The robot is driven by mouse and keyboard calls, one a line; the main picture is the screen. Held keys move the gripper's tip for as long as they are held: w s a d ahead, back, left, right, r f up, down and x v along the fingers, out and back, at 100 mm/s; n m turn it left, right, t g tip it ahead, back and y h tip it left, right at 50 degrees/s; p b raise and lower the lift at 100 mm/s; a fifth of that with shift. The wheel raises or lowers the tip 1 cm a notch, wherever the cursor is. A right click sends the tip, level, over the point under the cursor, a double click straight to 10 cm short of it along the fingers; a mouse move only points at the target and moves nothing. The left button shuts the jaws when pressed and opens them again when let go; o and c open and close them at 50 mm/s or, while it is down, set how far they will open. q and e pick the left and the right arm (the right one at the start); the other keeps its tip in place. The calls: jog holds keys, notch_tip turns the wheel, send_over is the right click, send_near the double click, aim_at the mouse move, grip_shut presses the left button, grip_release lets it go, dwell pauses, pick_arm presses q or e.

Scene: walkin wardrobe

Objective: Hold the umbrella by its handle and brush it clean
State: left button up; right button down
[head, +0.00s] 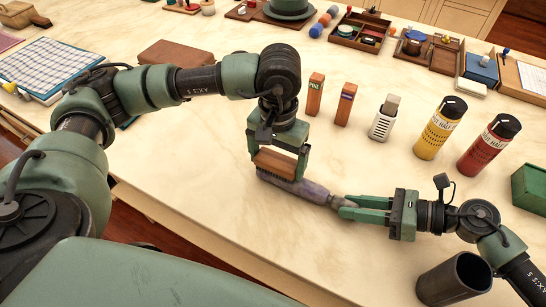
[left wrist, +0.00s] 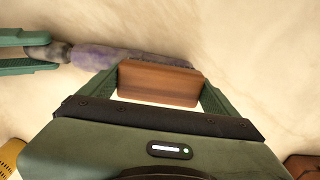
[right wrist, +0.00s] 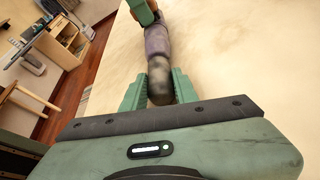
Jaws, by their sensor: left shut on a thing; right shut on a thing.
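The umbrella (head: 308,188) is folded, purple-grey with dark smudges, and lies low over the table. My right gripper (head: 345,208) is shut on its handle end; the grey, smudged handle (right wrist: 160,86) sits between the fingers in the right wrist view. My left gripper (head: 280,168) is shut on a wooden-backed brush (head: 276,162) with dark bristles. The brush is at the far end of the umbrella, with its bristles at the cloth; I cannot tell how firmly they touch. In the left wrist view the brush (left wrist: 158,84) hides part of the umbrella (left wrist: 110,58).
Two small orange-brown boxes (head: 315,94), a white container (head: 383,119), a yellow can (head: 440,128) and a red can (head: 489,145) stand behind the grippers. A dark cylinder (head: 454,280) stands at the front right. A green box (head: 530,190) is at the right edge.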

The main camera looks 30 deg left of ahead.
pick_arm(q)
jog(key=d, duration=0.5)
jog(key=shift+s, duration=0.1)
jog(key=shift+a, duration=3.45)
jog(key=shift+d, duration=3.55)
jog(key=shift+a, duration=3.75)
jog(key=shift+d, duration=3.75)
jog(key=shift+a+r, duration=0.15)
jog(key=shift+r, duration=4.3)
